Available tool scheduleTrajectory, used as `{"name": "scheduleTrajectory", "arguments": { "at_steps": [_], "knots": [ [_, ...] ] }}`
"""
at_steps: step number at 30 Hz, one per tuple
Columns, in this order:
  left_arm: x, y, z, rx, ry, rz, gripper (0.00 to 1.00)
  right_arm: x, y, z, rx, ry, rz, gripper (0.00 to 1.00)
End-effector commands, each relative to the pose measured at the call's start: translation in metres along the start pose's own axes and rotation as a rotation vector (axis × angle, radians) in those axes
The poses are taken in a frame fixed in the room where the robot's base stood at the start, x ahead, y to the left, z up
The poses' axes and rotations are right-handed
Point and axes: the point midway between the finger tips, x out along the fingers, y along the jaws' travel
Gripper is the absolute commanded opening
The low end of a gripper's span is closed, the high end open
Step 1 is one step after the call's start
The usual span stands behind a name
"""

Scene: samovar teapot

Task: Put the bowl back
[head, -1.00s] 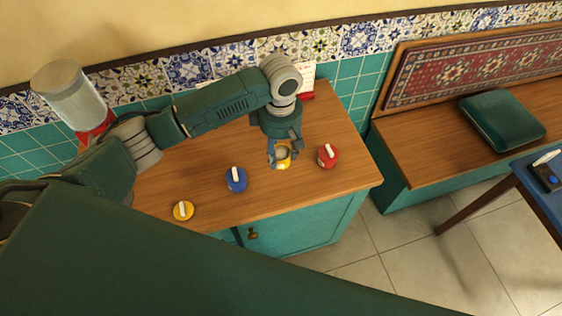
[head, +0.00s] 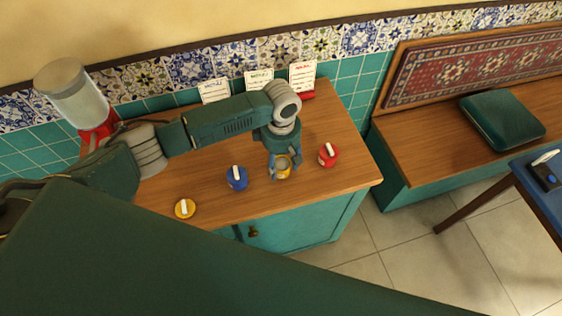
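A small yellow bowl (head: 283,173) with a pale grey inside is at my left gripper (head: 284,172), over the counter between a blue round piece (head: 237,178) and a red round piece (head: 328,155). The gripper's fingers reach down on both sides of the bowl and appear shut on it. The fingers hide part of its rim. I cannot tell whether the bowl touches the wood. A yellow round piece with a white handle (head: 185,208) lies apart at the counter's front left. My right gripper is out of view.
The wooden counter (head: 335,190) has free room at its front right. Several white cards (head: 259,81) stand along the tiled wall. A clear dispenser with a red base (head: 74,97) stands at the left. A bench with a green cushion (head: 502,119) is to the right.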

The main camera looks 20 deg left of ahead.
Motion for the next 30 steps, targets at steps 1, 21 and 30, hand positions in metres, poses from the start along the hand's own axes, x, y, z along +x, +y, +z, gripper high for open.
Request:
{"name": "scheduleTrajectory", "arguments": {
  "at_steps": [1,21,30],
  "knots": [
    [0.000,0.000,0.000,0.000,0.000,0.000,0.63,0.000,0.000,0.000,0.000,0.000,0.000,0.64],
    [-0.064,0.002,0.000,0.001,-0.001,0.006,0.63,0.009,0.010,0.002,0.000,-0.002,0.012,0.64],
    [-0.114,0.001,0.000,0.000,-0.001,0.002,0.63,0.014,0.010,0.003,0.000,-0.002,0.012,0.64]
  ]
}}
